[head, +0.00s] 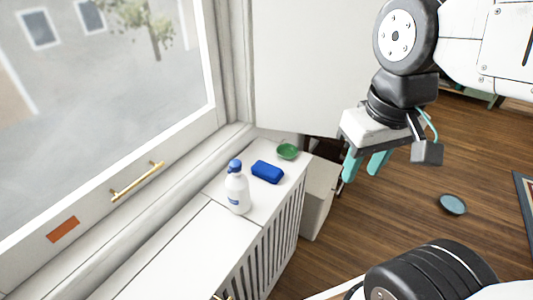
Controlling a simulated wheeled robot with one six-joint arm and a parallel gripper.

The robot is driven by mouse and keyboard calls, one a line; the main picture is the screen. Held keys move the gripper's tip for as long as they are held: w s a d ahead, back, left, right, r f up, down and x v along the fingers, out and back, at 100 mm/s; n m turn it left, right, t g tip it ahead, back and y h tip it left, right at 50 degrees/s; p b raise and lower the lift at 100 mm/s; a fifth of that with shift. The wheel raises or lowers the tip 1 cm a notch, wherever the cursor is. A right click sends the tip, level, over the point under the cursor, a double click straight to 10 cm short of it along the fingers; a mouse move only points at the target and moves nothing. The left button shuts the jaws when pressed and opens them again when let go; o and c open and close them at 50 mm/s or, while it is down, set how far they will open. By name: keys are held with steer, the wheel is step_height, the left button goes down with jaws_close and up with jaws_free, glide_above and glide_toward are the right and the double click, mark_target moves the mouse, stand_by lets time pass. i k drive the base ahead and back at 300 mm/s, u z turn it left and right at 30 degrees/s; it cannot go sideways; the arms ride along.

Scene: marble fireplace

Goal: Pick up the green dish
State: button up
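The green dish (287,151) is a small round bowl on the far end of the white slatted cabinet top under the window. My gripper (366,168) has two teal fingers pointing down, with a gap between them. It is open and empty, to the right of the dish in the picture, apart from it and in front of the dark wooden floor.
A blue block (267,172) lies beside the dish, and a white bottle with a blue cap (237,190) stands nearer on the white cabinet (205,245). A teal-grey bowl (453,204) sits on the wooden floor (400,225). A brass window handle (137,181) is at left.

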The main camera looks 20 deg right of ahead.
mark_target(285, 151)
steer(key=u, duration=0.65)
steer(key=k, duration=0.85)
steer(key=z, duration=1.05)
steer(key=i, duration=0.5)
